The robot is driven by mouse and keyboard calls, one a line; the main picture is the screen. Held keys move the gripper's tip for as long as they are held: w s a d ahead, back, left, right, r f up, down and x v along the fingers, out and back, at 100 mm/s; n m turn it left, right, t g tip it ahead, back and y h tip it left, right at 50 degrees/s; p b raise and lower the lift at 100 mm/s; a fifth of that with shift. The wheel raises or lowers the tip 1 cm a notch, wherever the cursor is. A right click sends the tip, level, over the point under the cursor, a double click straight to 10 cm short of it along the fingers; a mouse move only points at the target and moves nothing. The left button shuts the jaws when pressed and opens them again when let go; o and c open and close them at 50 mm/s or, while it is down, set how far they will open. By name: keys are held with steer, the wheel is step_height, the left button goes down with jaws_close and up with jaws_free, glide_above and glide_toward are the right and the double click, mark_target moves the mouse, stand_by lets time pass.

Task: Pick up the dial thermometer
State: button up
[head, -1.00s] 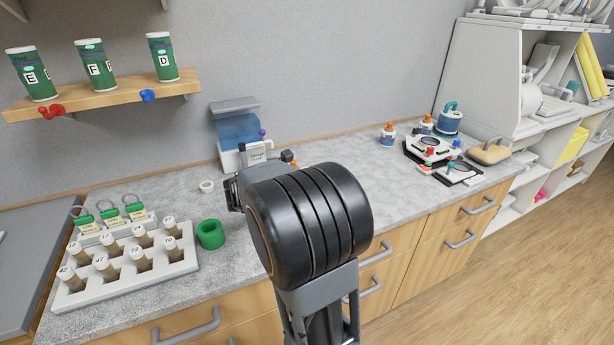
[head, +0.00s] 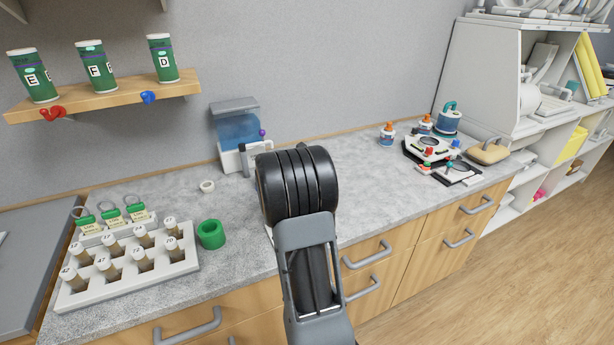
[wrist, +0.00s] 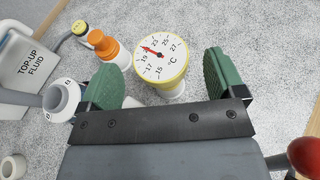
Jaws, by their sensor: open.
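The dial thermometer (wrist: 162,58) shows in the wrist view, with a round white face, a yellow rim, a red needle and a pale stem below. It stands on the grey speckled counter. My gripper (wrist: 160,66) is open, with its green finger pads to the left and right of the thermometer. The gap between the pads is empty of any grip, and I cannot tell how far the dial reaches in between them. In the head view my arm hides the gripper and the thermometer.
In the wrist view, an orange-capped bottle (wrist: 105,45) stands close by the left finger, near a white "TOP-UP FLUID" container (wrist: 30,68). A red ball (wrist: 305,155) is at lower right.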

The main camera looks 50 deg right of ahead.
steer(key=shift+x, duration=1.75)
steer(key=shift+r, duration=0.1)
steer(key=shift+c, duration=0.3)
steer(key=c, duration=1)
steer(key=shift+c, duration=0.2)
